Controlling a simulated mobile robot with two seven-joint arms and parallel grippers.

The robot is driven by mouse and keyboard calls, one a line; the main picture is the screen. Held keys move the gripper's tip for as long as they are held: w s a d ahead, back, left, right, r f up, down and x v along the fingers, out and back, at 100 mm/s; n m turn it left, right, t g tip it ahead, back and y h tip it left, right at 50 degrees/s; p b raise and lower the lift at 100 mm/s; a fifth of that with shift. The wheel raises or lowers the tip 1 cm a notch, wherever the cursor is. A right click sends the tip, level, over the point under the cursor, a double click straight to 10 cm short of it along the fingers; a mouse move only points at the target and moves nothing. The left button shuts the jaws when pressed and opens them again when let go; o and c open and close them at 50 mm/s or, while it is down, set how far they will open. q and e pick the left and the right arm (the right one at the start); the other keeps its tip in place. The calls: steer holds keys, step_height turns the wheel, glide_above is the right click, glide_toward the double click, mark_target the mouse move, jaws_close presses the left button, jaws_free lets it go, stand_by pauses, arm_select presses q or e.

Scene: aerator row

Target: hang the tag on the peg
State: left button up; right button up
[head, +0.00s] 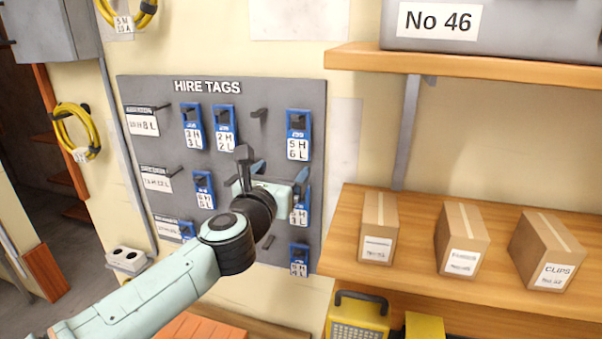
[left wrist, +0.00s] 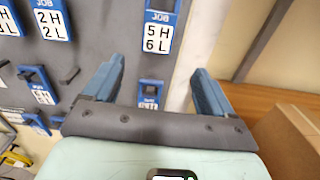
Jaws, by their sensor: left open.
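The grey HIRE TAGS board (head: 150,95) on the wall carries several blue-and-white tags on pegs. Among them are a 5 H 6 L tag (head: 298,148), also in the left wrist view (left wrist: 158,38), and a 2 H 2 L tag (head: 225,128). A bare peg (head: 260,113) is between these two. My left gripper (head: 273,170) is open and empty in front of the board. A tag (head: 300,212) is partly hidden behind it; in the left wrist view a tag (left wrist: 151,92) shows between the fingers, apparently beyond them. Which tag is meant cannot be told. My right gripper is out of view.
A wooden shelf (head: 350,262) with cardboard boxes (head: 463,240) juts out right of the board. An upper shelf (head: 480,75) holds a grey No 46 bin (head: 500,40). Yellow cable coils (head: 75,132) hang at left. A grey socket box (head: 126,260) is below left.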

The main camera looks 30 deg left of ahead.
mark_target(298, 139)
arm_select(q)
steer(key=shift+a+r+p+x, duration=0.15)
steer(key=shift+p+x, duration=0.35)
steer(key=shift+x, duration=1.6)
steer(key=shift+a+r+p+x, duration=0.15)
steer(key=shift+p+x, duration=0.35)
steer(key=shift+x, duration=1.65)
steer(key=shift+d+r+p+x, duration=0.15)
steer(key=shift+p+x, duration=0.35)
steer(key=shift+x, duration=1.6)
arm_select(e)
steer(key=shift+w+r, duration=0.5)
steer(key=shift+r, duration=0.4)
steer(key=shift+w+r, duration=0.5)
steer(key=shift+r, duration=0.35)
arm_select(q)
steer(key=shift+a, duration=0.15)
steer(key=shift+s, duration=0.1)
steer(key=c, duration=0.9)
steer(key=shift+o, duration=0.2)
steer(key=shift+r, duration=0.15)
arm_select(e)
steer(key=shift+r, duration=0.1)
arm_select(q)
steer(key=shift+r+p, duration=0.6)
steer(key=shift+r, duration=0.1)
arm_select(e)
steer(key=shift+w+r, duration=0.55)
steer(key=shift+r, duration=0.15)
